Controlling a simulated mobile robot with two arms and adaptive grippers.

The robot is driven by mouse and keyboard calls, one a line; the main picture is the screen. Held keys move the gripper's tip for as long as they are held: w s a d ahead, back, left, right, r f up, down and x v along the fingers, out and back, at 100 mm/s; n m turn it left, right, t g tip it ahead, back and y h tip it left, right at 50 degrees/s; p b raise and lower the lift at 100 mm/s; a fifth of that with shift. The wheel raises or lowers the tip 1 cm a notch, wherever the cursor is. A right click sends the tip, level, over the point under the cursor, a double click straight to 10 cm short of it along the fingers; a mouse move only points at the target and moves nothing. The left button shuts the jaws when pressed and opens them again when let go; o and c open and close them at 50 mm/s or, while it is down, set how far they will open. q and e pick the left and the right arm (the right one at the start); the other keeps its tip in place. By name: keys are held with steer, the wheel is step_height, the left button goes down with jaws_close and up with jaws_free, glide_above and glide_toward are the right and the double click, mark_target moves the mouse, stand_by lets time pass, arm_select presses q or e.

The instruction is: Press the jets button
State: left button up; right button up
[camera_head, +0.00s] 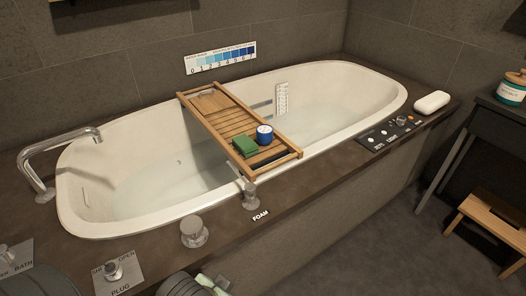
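The control panel (390,133) is a dark strip on the near right rim of the bathtub. It carries two small pale round buttons, a dark knob (401,121) and a small orange spot. A label that seems to read JETS (378,147) is at its near left end, with LIGHT beside it to the right. The pale button nearest the JETS label (371,140) shows no glow. The panel is unobstructed.
The white bathtub (75,200) holds clear water. A wooden tray (205,110) spans it, with a green block (245,147) and a blue-white tin (265,135). A white soap-like bar (432,102) lies beyond the panel. The FOAM lever (249,195) and PLUG plate (118,275) are nearer.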

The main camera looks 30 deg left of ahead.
jaws_close()
stand_by(1.2)
